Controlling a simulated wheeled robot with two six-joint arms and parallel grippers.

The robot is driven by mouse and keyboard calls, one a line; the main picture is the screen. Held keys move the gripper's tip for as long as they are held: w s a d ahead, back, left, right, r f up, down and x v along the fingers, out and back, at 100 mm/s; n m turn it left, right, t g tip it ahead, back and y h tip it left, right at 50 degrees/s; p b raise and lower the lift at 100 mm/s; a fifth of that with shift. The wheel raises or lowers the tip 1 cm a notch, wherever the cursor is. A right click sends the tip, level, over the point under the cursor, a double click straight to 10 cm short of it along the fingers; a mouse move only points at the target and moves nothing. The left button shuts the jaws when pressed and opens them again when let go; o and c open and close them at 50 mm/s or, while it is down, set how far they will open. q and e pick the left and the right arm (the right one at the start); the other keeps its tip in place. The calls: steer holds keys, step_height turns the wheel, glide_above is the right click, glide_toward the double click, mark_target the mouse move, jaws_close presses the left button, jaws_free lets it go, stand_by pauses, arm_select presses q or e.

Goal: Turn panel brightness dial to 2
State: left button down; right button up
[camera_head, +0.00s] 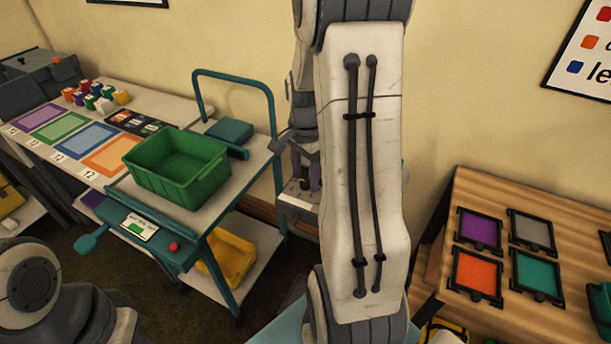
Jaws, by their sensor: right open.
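I cannot make out a brightness dial or its numbers in the head view. A small pale, grey-edged unit (296,204) stands near the wall behind my arm, partly hidden; I cannot tell whether it is the panel. My right gripper (306,182) is open, fingers pointing down, just above or in front of this unit. My large white arm link hides part of the gripper and whatever is behind it. I cannot tell whether the fingers touch anything. My left gripper is out of view; only part of my left arm shows at the lower left.
A teal cart (217,220) holds a green bin (176,187) and a small screen with a red button (174,246). A yellow bin (232,262) sits on its lower shelf. A table with coloured mats (88,143) is left. A wooden table (480,199) with framed tiles is right.

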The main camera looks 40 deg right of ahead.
steer(key=shift+f, duration=0.3)
jaws_close()
